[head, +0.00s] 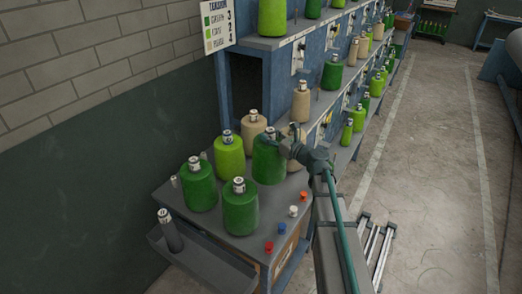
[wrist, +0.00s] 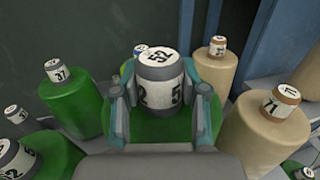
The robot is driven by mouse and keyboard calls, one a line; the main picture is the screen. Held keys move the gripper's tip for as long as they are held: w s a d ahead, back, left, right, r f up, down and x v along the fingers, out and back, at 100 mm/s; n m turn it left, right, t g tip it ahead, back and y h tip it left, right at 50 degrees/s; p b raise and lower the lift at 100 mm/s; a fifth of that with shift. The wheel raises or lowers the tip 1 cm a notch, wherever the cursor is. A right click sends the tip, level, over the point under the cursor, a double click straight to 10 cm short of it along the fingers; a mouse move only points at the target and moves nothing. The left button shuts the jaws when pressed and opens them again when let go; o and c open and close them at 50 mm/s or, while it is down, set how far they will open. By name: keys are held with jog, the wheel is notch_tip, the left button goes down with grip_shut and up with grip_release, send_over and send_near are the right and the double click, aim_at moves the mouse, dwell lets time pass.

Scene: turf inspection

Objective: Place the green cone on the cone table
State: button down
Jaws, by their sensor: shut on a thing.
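My gripper (head: 284,147) is shut on the top of a dark green cone (head: 267,168). In the wrist view, my gripper (wrist: 160,102) has one finger on each side of its tip, labelled 52 (wrist: 160,75). The held cone's green body (wrist: 160,130) shows below the fingers. The cone is upright, over the back right part of the cone table (head: 272,218). I cannot tell whether its base touches the tabletop. Two other dark green cones (head: 199,188) (head: 240,210) and a lime green cone (head: 229,160) stand on the table.
Beige cones (head: 254,134) (head: 296,141) stand close behind the held cone. A grey side tray (head: 195,262) holds a dark cylinder (head: 171,234). Blue machine frames with more cones run along the wall. The right floor (head: 440,170) is clear.

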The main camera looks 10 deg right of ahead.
notch_tip(320, 180, down, 8)
jog(key=p, duration=0.2)
jog(key=shift+f, duration=0.2)
dwell(0.4)
jog(key=c, duration=0.6)
grip_release()
jog(key=shift+f, duration=0.2)
jog(key=shift+s, duration=0.1)
jog(key=b, duration=0.4)
send_near(282, 161)
jog(key=x, duration=0.4)
jog(key=shift+w+a, duration=0.15)
jog(key=shift+w, duration=0.05)
